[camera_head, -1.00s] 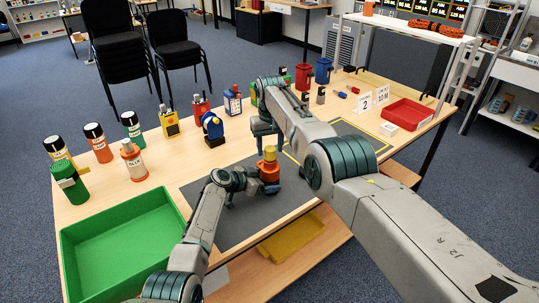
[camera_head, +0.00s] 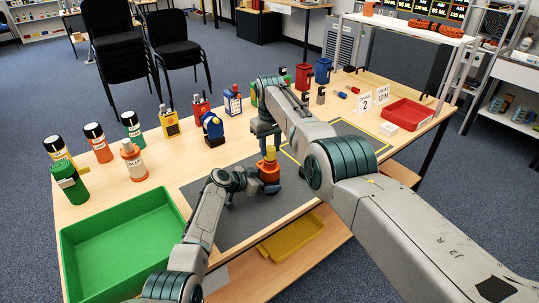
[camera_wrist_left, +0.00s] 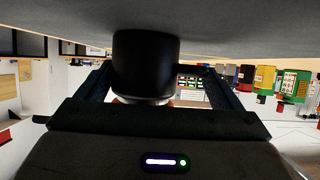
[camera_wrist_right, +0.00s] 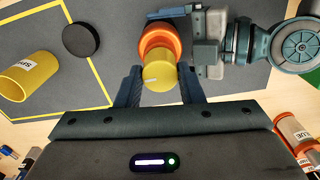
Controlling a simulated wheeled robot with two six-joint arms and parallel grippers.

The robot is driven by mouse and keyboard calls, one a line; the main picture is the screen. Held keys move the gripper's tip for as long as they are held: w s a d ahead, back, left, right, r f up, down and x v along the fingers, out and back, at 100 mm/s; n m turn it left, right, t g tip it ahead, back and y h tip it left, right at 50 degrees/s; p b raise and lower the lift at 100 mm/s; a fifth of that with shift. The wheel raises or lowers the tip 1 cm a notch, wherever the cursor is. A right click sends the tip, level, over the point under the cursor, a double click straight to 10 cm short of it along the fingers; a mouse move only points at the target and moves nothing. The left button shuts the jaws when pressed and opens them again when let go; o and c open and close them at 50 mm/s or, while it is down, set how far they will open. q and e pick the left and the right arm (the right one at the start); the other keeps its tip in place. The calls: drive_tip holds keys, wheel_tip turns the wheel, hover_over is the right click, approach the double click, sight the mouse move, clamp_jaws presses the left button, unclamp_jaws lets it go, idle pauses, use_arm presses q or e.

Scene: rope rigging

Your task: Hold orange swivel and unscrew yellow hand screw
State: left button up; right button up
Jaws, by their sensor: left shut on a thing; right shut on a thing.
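The orange swivel (camera_head: 269,172) stands upright over the grey mat, with the yellow hand screw (camera_head: 270,153) on its top. My left gripper (camera_head: 258,183) reaches it from the left and is shut on the swivel. In the left wrist view a dark cylindrical part (camera_wrist_left: 145,65) sits between the left fingers. My right gripper (camera_head: 268,146) comes down from above and is shut on the yellow hand screw. In the right wrist view the screw (camera_wrist_right: 158,74) lies between the right fingers, with the orange ring of the swivel (camera_wrist_right: 157,38) beyond it. The fingers' contact is partly hidden.
A green tray (camera_head: 70,240) lies at the table's left front, and a red tray (camera_head: 432,110) at the right. Several bottles and cans line the back left. A yellow cylinder (camera_wrist_right: 28,78) and a black disc (camera_wrist_right: 82,40) lie on the mat. A yellow bin (camera_head: 292,240) is below.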

drive_tip(key=n, duration=0.7)
drive_tip(key=shift+c, duration=0.2)
drive_tip(key=o, duration=0.8)
drive_tip(key=shift+c, duration=0.2)
drive_tip(key=shift+r, duration=0.15)
